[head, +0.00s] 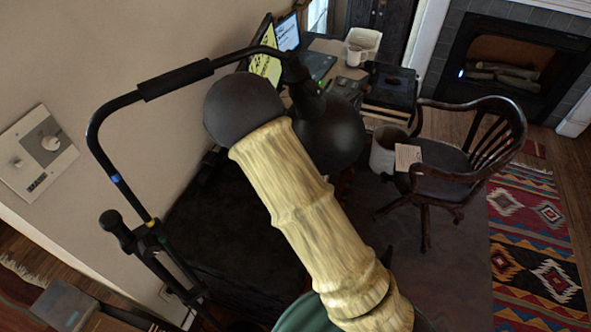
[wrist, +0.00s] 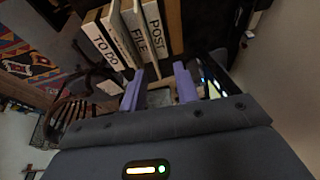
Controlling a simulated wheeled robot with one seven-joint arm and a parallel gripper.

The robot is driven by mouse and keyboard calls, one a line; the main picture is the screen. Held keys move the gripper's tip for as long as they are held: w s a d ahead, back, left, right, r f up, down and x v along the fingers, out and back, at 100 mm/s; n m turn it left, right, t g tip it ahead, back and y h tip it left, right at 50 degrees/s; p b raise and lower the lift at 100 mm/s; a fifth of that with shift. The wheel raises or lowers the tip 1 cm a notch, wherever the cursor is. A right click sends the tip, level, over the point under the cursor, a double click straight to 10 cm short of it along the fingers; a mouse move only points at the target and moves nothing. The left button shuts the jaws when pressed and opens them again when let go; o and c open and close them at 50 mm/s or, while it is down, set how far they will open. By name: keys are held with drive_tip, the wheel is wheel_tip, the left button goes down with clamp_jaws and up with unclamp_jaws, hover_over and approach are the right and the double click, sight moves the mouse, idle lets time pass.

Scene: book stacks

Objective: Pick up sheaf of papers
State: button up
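A small pale sheet with faint lines, which looks like the sheaf of papers (head: 407,157), is at the left edge of the chair seat in the head view, beside a pale bin. A small pale patch by the chair in the wrist view (wrist: 110,87) may be the same sheaf. My gripper (wrist: 159,74) shows in the wrist view with its two purple fingers apart and nothing held between them. It is away from the chair and points toward upright files. The gripper is not visible in the head view.
A dark wooden armchair (head: 445,165) stands right of a cluttered desk with monitors (head: 266,66). The bin (head: 384,150) stands beside the chair. Files marked TO DO, FILE and POST (wrist: 133,40) stand beyond my fingers. A patterned rug (head: 540,240) lies at right.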

drive_tip(key=shift+w+d+h, duration=0.6)
drive_tip(key=shift+w+d, duration=0.4)
drive_tip(key=shift+w, duration=0.15)
drive_tip(key=b+x, duration=0.8)
drive_tip(key=x, duration=0.4)
drive_tip(key=shift+w+f, duration=0.1)
drive_tip(key=b+x, duration=0.4)
drive_tip(key=x, duration=0.1)
drive_tip(key=shift+d+f, duration=0.1)
drive_tip(key=shift+d, duration=0.1)
drive_tip(key=shift+f, duration=0.25)
